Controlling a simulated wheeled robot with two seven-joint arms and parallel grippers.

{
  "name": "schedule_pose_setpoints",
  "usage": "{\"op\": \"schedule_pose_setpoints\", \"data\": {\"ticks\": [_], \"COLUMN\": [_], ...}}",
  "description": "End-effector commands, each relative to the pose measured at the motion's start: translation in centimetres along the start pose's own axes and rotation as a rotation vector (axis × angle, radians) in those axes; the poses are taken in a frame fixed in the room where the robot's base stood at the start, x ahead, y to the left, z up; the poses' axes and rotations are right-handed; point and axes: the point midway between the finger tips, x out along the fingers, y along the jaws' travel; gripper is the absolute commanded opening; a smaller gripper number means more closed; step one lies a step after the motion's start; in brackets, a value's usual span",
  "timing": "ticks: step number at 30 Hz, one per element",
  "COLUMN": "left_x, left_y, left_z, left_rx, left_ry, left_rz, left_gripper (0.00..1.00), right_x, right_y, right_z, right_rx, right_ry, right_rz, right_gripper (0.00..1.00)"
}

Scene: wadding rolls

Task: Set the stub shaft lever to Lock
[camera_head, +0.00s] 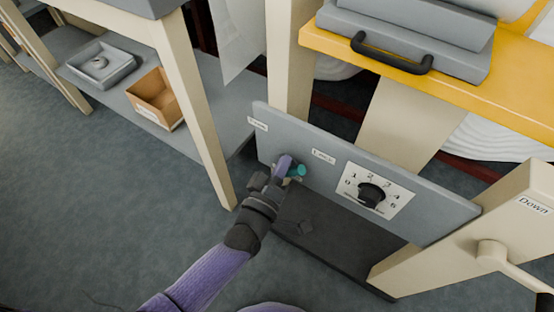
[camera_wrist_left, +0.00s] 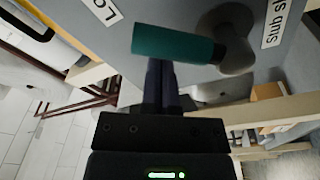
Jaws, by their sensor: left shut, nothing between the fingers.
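The stub shaft lever has a teal handle (camera_head: 299,170) and sits on a grey panel (camera_head: 420,212) in the head view. In the left wrist view the teal handle (camera_wrist_left: 178,43) lies across the top, joined to a grey pivot (camera_wrist_left: 228,40). A label starting "Lo" (camera_wrist_left: 95,12) is near the handle's free end. The label starting "Stub sh" (camera_wrist_left: 276,22) is beside the pivot. My left gripper (camera_head: 286,164) is at the lever, its fingers (camera_wrist_left: 161,72) shut and empty. Their tips are partly hidden by the handle; I cannot tell whether they touch it. My right gripper is not in view.
A numbered dial (camera_head: 371,193) is on the same panel, right of the lever. A post with a "Down" label (camera_head: 534,205) and a crank (camera_head: 492,254) stands at right. A yellow shelf (camera_head: 480,95) overhangs behind. A shelf at left holds a cardboard bin (camera_head: 158,98).

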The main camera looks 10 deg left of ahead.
Motion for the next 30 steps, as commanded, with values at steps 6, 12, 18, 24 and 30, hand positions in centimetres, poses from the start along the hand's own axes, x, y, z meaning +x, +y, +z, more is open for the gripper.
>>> {"op": "schedule_pose_setpoints", "data": {"ticks": [6, 12, 18, 24, 30], "left_x": [-0.06, -0.09, -0.11, -0.11, 0.01], "left_y": [0.18, 0.25, 0.26, 0.26, 0.51], "left_z": [0.55, 0.75, 0.82, 0.82, 0.53], "left_rx": [0.089, 0.129, 0.141, 0.14, 0.14], "left_ry": [-0.001, 0.0, 0.0, 0.0, 0.001], "left_rz": [0.012, 0.018, 0.02, 0.02, 0.02], "left_gripper": [0.0, 0.0, 0.0, 0.0, 0.0], "right_x": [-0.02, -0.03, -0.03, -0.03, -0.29], "right_y": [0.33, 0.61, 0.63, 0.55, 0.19], "right_z": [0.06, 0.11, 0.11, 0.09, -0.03], "right_rx": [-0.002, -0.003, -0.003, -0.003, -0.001], "right_ry": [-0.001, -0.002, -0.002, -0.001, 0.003], "right_rz": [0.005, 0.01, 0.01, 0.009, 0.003], "right_gripper": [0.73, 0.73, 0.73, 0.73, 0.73]}}
